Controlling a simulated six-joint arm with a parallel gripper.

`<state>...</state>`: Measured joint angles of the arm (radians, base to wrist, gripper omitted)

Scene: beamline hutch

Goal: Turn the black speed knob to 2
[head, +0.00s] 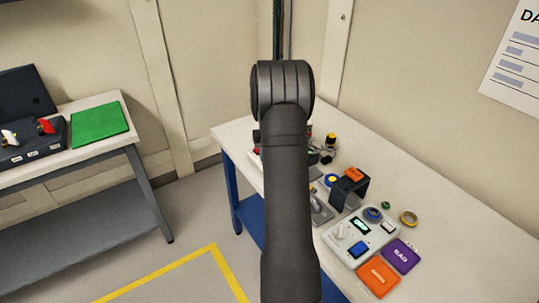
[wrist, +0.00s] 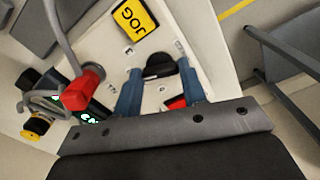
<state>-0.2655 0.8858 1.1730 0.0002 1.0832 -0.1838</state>
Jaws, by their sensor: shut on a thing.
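The black speed knob (wrist: 158,66) sits on a pale panel (wrist: 108,58) in the wrist view. My gripper (wrist: 160,70) has its two blue fingers on either side of the knob and is shut on it. Small marks lie around the knob, but they are too small to read, so I cannot tell its setting. A yellow JOG label (wrist: 135,18) is on the panel above the knob. In the head view my arm hides the gripper and the knob.
In the wrist view, a red part (wrist: 84,89) on a grey cable is left of the fingers, beside a green-lit display (wrist: 91,119). In the head view, a pale control box (head: 345,239), orange card (head: 378,277) and purple card (head: 401,256) lie on the right table.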

